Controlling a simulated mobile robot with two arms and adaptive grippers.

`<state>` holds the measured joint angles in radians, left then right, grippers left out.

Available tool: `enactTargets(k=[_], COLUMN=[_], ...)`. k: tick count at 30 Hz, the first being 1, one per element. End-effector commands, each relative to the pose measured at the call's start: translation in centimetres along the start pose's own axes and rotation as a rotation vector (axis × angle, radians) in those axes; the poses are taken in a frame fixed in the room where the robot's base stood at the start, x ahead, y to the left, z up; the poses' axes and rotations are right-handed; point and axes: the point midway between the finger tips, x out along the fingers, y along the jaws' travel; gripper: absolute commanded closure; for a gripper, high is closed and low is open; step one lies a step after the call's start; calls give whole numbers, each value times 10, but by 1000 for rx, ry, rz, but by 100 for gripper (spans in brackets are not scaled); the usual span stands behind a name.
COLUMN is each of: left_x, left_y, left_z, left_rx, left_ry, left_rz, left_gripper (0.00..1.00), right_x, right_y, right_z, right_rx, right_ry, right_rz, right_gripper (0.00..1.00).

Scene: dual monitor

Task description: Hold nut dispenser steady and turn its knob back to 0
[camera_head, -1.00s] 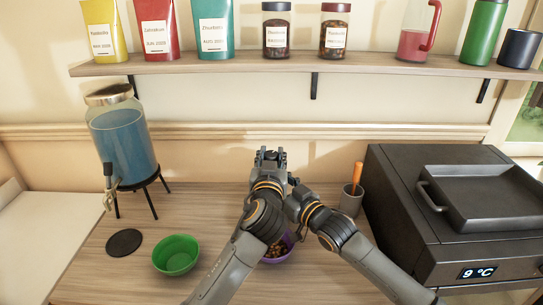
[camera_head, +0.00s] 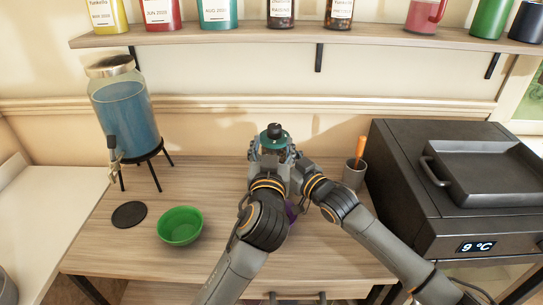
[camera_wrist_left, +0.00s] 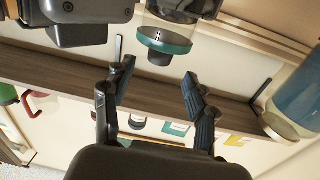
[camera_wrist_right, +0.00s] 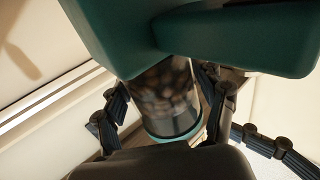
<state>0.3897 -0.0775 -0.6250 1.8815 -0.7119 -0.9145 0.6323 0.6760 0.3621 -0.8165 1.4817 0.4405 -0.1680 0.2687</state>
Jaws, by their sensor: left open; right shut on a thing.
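The nut dispenser (camera_head: 274,138) stands upright behind my grippers. Its teal lid with a black knob shows above them in the head view. In the left wrist view its teal lid (camera_wrist_left: 165,41) and dark knob (camera_wrist_left: 159,58) lie just beyond the open fingers. In the right wrist view my right gripper (camera_wrist_right: 168,100) has its fingers around the dispenser's clear body (camera_wrist_right: 166,96), full of brown nuts, and is shut on it. My left gripper (camera_wrist_left: 155,92) is open and empty, apart from the knob. The knob's setting cannot be read.
A purple bowl (camera_head: 292,211) is mostly hidden below my arms. A green bowl (camera_head: 180,226), a black disc (camera_head: 129,214) and a blue drink dispenser (camera_head: 127,117) are at left. A grey cup (camera_head: 353,176) and a black grill (camera_head: 450,190) are at right. A shelf (camera_head: 380,37) runs above.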

Motion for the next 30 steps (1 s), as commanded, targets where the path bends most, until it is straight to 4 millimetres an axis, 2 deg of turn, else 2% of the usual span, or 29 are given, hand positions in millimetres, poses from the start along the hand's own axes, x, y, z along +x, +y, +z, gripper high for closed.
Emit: enactTargets(k=[3, 6, 11, 23, 30], left_x=[-23, -35, -45, -44, -26], left_y=[0, 0, 0, 2, 18], left_z=[1, 1, 0, 1, 13], left_rx=[-3, 0, 1, -3, -88], left_ry=[-1, -1, 0, -1, -15], left_rz=[1, 1, 0, 16, 196], left_gripper=[43, 43, 43, 43, 43], right_x=[0, 0, 0, 0, 0], right_y=[0, 0, 0, 0, 0], right_z=[1, 1, 1, 0, 0], right_rx=[-1, -1, -2, -2, -1], right_ry=[-2, -1, -1, -1, -1], right_rz=[1, 1, 0, 0, 0], right_gripper=[92, 92, 92, 92, 92])
